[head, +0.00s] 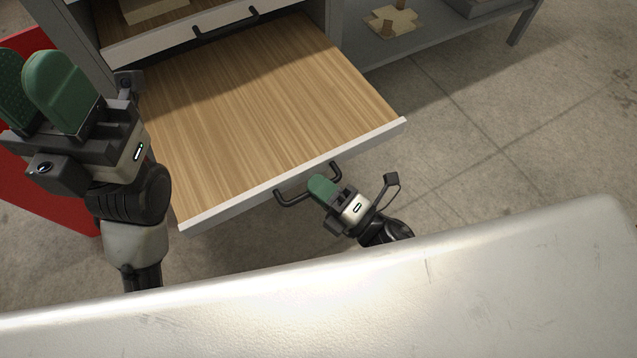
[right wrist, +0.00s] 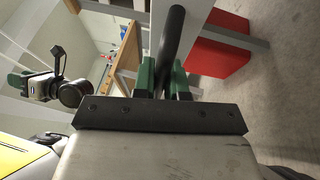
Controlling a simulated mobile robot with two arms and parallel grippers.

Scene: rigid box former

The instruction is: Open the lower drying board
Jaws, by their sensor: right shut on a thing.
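The lower drying board (head: 265,100) is a wood-topped drawer with a pale front edge, pulled well out of the grey cabinet in the head view. Its black bar handle (head: 291,199) is on the front edge. My right gripper (head: 322,186) is shut on this handle, near its middle. In the right wrist view the handle (right wrist: 174,45) runs between the green fingers (right wrist: 163,80). My left gripper (head: 40,90) is raised at the left of the head view, its two green fingers apart with nothing seen between them.
An upper drawer (head: 190,35) with its own black handle (head: 226,22) sits above the board. A red box (head: 50,180) stands at the left. A low grey shelf (head: 430,40) holds a wooden piece (head: 391,21) at the right. The concrete floor (head: 500,130) is clear on the right.

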